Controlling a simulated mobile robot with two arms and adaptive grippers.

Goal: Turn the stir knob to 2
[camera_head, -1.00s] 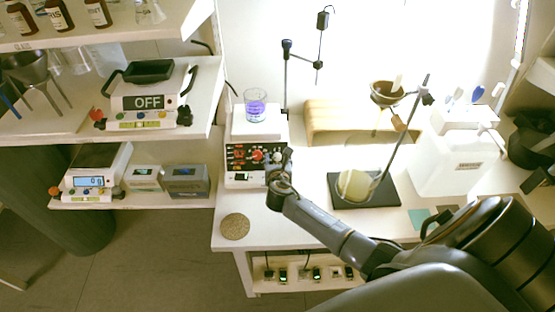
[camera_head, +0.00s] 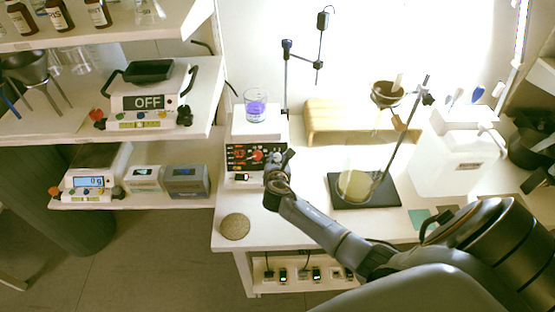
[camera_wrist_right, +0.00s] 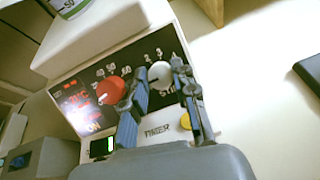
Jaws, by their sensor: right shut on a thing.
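The hotplate stirrer's control panel (camera_head: 245,155) is dark, with a red knob (camera_wrist_right: 111,90) on the left and a white stir knob (camera_wrist_right: 160,74) on the right in the wrist view. Numbers including 2 and 3 are printed around the white knob. My right gripper (camera_wrist_right: 162,92) is shut on the stir knob, one finger on each side. Its fingers partly cover the knob's scale and label, and I cannot tell the knob's exact setting. In the head view my right gripper (camera_head: 283,160) is at the panel's right edge. My left gripper is not in view.
A beaker of purple liquid (camera_head: 255,106) stands on the stirrer's white top. A yellow button (camera_wrist_right: 185,121) is close to the right finger. A cork disc (camera_head: 235,227) lies in front. A stand with a flask (camera_head: 354,185) is to the right.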

